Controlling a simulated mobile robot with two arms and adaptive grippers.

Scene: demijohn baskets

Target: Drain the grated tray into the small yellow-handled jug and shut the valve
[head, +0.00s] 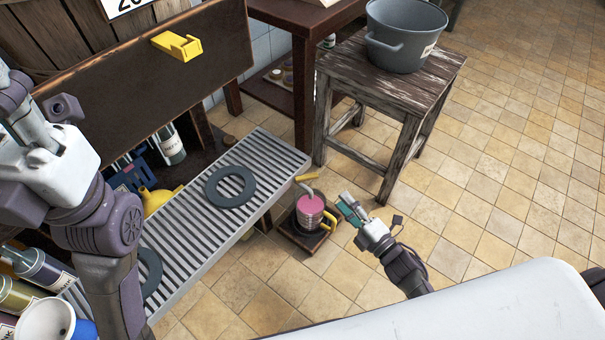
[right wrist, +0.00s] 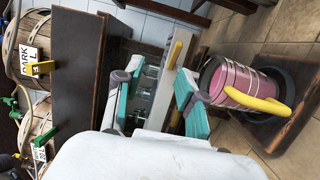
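The grated tray (head: 262,150) is a long ribbed metal channel at the left middle of the head view. Its valve has a yellow lever (head: 307,178) at the tray's right end, above a grey bent spout (head: 312,189). The small jug (head: 310,213), with a yellow handle (head: 328,224), stands upright under the spout; pink liquid shows near its rim. The jug also shows in the right wrist view (right wrist: 243,84). My right gripper (head: 350,210) is open and empty beside the jug; the lever (right wrist: 175,54) shows beyond its fingers. My left gripper is out of view.
The jug stands on a low dark stand (head: 288,229). Dark rings (head: 231,186) lie on the grating, with a yellow funnel (head: 158,199) behind. A grey pot (head: 400,40) stands on a wooden stool (head: 345,68). A white surface (head: 500,305) fills the front right. The tiled floor right of the jug is clear.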

